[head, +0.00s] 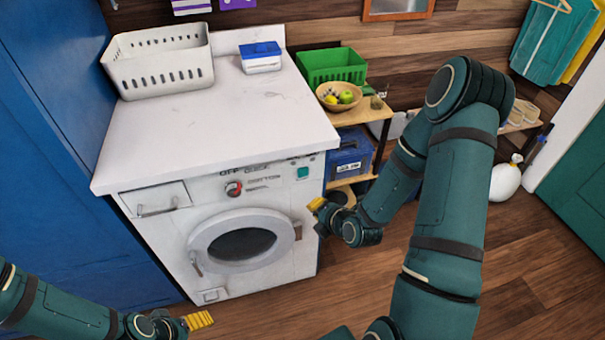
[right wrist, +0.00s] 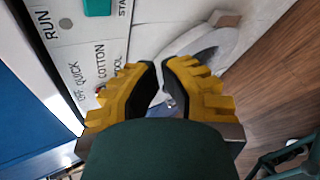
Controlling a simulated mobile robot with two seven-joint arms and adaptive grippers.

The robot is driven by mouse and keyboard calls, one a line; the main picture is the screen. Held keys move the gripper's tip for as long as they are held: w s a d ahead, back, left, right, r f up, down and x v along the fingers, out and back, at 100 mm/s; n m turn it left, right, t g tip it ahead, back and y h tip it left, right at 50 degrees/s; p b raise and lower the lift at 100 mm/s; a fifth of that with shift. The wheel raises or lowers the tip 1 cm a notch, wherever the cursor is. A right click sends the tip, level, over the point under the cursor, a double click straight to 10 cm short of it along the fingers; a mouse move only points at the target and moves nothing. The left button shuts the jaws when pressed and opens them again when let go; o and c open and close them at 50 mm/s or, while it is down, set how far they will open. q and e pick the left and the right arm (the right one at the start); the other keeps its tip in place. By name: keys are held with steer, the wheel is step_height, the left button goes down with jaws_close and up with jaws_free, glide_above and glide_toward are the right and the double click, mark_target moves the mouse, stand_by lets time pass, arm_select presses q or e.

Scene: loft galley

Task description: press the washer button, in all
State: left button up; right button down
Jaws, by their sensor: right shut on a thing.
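The white washer (head: 215,215) stands under a pale counter, its round door (head: 241,243) looking shut. A teal square button (head: 303,172) sits at the right of its panel. In the right wrist view the button (right wrist: 97,7) is at the top edge, beside partly cut lettering. A red-marked dial (head: 234,188) is further left. My right gripper (head: 317,205) is below and right of the button, apart from it. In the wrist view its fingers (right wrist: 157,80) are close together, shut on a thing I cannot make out. My left gripper (head: 200,320) is low at the left, its jaw opening unclear.
A white basket (head: 158,82) and a blue-lidded box (head: 261,60) stand on the counter (head: 215,130). To its right, a shelf holds a green crate (head: 330,66) and a fruit bowl (head: 322,98). Wooden floor (head: 525,260) is open at the right.

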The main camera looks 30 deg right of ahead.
mark_target(303, 172)
steer(key=w+d, duration=0.2)
steer(key=w, duration=0.6)
steer(key=shift+w+p, duration=0.3)
steer(key=shift+p, duration=0.05)
stand_by(1.3)
steer(key=shift+w+b, duration=0.25)
steer(key=shift+b, duration=0.15)
steer(key=shift+w+d, duration=0.1)
steer(key=shift+w, duration=0.05)
